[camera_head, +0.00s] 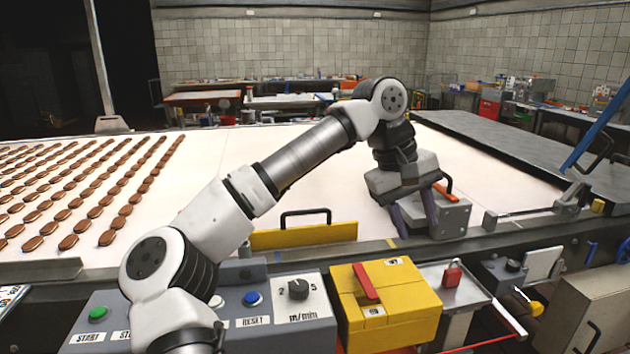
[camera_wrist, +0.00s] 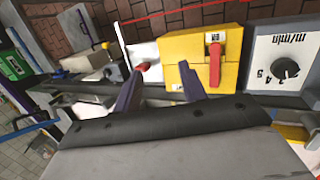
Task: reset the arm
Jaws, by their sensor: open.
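My arm reaches from the lower left of the head view over the pale conveyor belt (camera_head: 225,150). My gripper (camera_head: 415,222) points down near the belt's front edge, its two dark fingers apart. In the head view it overlaps the left side of a grey metal block (camera_head: 452,218); I cannot tell if they touch. The wrist view also shows my gripper (camera_wrist: 160,85) open, with nothing seen between the fingers. Beyond the fingers there is a yellow switch box (camera_wrist: 236,60) with a red handle.
A control panel (camera_head: 250,322) with buttons and a dial lies at the front, partly behind my arm. The yellow switch box (camera_head: 395,325) stands right of it. A yellow plate (camera_head: 305,236) with a black handle stands at the belt's edge. Rows of brown biscuits (camera_head: 85,205) cover the belt's left.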

